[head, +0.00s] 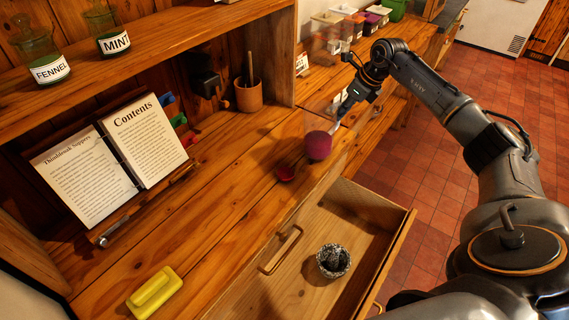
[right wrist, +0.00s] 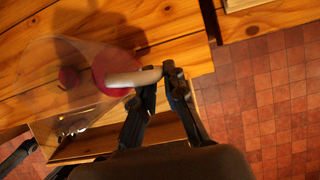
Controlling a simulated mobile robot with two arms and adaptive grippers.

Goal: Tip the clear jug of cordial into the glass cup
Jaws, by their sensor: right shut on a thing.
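The clear jug (head: 319,145) holds purple-red cordial and is over the wooden counter. Its see-through walls are hard to make out, so I cannot tell its exact tilt. My right gripper (head: 345,107) is shut on its pale handle, which also shows in the right wrist view (right wrist: 135,78). A small red patch (head: 286,173) lies just left of and below the jug; it looks like cordial in the glass cup, whose clear walls barely show. The same red patch is left of the jug in the right wrist view (right wrist: 68,77).
An open drawer (head: 360,205) sticks out below the counter, with a speckled pot (head: 333,262) inside. A book (head: 110,158), a yellow block (head: 154,293) and a terracotta pot (head: 248,96) stand on the counter. Labelled jars (head: 113,42) are on the shelf above. The counter's middle is clear.

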